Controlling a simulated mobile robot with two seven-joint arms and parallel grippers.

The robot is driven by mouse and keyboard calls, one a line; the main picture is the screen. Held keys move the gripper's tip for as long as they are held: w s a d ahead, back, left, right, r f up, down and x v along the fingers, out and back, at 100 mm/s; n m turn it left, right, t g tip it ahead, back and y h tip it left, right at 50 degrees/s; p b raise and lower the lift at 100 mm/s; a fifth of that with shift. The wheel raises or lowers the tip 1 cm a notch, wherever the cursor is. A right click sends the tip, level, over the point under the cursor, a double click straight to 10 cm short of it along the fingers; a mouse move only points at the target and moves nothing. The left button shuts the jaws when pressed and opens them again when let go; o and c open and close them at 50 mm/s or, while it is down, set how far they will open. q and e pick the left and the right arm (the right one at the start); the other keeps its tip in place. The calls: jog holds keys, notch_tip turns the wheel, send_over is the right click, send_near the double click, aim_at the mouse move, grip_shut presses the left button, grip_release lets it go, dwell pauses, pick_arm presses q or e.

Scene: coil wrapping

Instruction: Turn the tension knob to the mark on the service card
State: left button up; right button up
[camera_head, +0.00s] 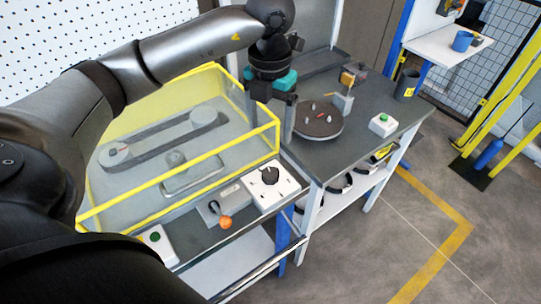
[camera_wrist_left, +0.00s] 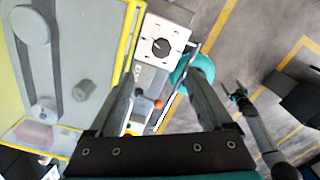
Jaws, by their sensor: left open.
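The black tension knob (camera_head: 269,175) sits on a white square dial plate (camera_head: 291,186) at the front of the machine bench. In the left wrist view the knob (camera_wrist_left: 160,46) shows a pointer line, with dark marks around it on the plate (camera_wrist_left: 151,28). I cannot make out a service card or its mark. My left gripper (camera_head: 271,128) is open and empty, above and behind the knob in the head view. In the wrist view its fingers (camera_wrist_left: 158,82) are spread below the knob, apart from it. My right gripper (camera_wrist_left: 236,92) is small at the right of the wrist view; its jaws are unclear.
A yellow-framed clear guard (camera_head: 180,190) covers a belt drive left of the knob. An orange-ball lever (camera_head: 226,222) and a green button box (camera_head: 156,240) stand along the front. Behind are a turntable (camera_head: 318,122), another green button box (camera_head: 383,124) and a dark cup (camera_head: 407,85).

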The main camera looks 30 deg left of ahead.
pick_arm(q)
send_near(270, 173)
notch_tip(270, 173, down, 8)
jog(key=shift+f, duration=0.55)
pick_arm(e)
jog(key=s, duration=0.1)
jog(key=s+d, duration=0.1)
jog(key=s, duration=0.1)
jog(key=shift+s+d+f+g, duration=0.15)
jog(key=shift+s+d+g, duration=0.05)
jog(key=shift+g, duration=0.1)
pick_arm(q)
jog(key=shift+c, duration=1.4)
grip_shut()
pick_arm(e)
jog(key=shift+s+d, duration=0.15)
jog(key=shift+d, duration=0.1)
